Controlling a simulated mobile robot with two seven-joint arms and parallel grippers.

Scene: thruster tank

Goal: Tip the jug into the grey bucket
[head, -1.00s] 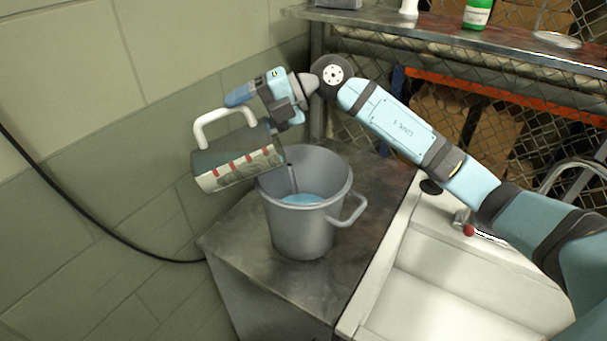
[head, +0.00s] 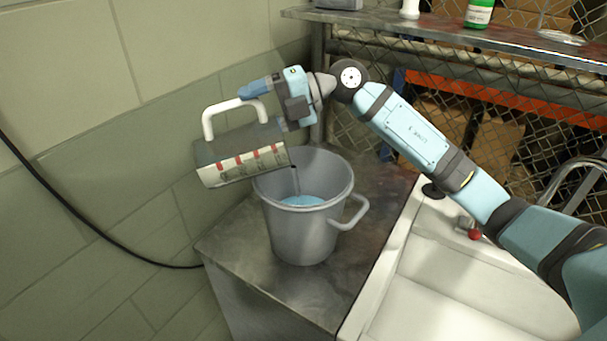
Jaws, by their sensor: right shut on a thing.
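The jug (head: 240,166) is tilted nearly onto its side in the head view, with its white handle (head: 212,121) on the upper left and its mouth toward the right. It has a pale printed band with red marks. A thin stream runs from its mouth down into the grey bucket (head: 302,235), which stands upright with blue liquid (head: 302,200) inside. My right gripper (head: 270,108) is shut on the jug from above, and holds it up and left of the bucket's rim. The exact finger contact is partly hidden. My left gripper is out of view.
The bucket stands on a metal surface (head: 240,256) beside a white sink (head: 430,270) with a red-knobbed fitting (head: 474,234). A metal shelf (head: 440,30) at the back holds a green bottle (head: 478,13). A black cable (head: 85,232) hangs on the left wall.

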